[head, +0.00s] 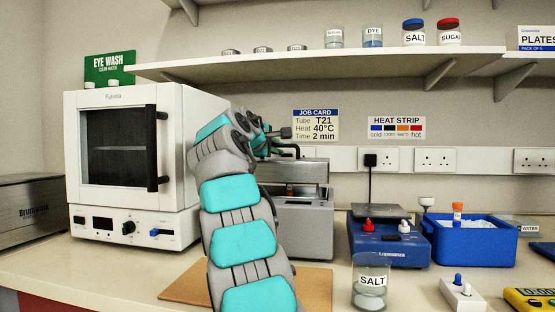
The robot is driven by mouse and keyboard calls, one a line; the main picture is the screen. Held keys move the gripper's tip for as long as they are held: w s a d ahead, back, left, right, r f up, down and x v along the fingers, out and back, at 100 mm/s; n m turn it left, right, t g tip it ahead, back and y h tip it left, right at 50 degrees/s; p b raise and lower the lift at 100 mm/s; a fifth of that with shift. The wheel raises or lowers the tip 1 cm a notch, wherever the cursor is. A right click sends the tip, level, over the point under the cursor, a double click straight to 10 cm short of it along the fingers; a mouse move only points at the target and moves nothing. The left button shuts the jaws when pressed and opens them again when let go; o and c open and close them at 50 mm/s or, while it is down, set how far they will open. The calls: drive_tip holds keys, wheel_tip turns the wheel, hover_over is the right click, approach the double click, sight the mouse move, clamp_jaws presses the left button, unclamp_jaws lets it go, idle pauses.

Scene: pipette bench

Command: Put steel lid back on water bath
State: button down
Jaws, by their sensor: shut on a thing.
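The water bath (306,228) is a grey steel box on the bench, right of my arm, with its left part hidden behind the arm. The steel lid (304,172) is a shiny slab with a dark handle on top, directly over the bath and roughly level. A darker band shows between lid and bath; I cannot tell whether they touch. My gripper (277,150) is at the lid's handle, shut on it, and is largely hidden by my own wrist.
A white oven (140,209) stands to the left. A brown board (187,289) lies in front of the bath. A SALT beaker (371,293), a blue stirrer (398,252) and a blue ice tub (473,246) are to the right. A shelf (330,63) runs above.

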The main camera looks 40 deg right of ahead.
drive_tip(key=shift+s+f+b, duration=0.1)
drive_tip(key=shift+f+b, duration=0.6)
drive_tip(key=shift+f, duration=0.95)
drive_tip(key=shift+f, duration=0.25)
drive_tip(key=c, duration=0.9)
unclamp_jaws()
drive_tip(key=shift+r, duration=0.1)
drive_tip(key=shift+a+r, duration=0.1)
drive_tip(key=shift+a, duration=0.05)
drive_tip(key=b+v, duration=0.1)
drive_tip(key=v, duration=1)
drive_tip(key=shift+s+a, duration=0.2)
drive_tip(key=shift+a, duration=0.1)
drive_tip(key=shift+r, duration=0.15)
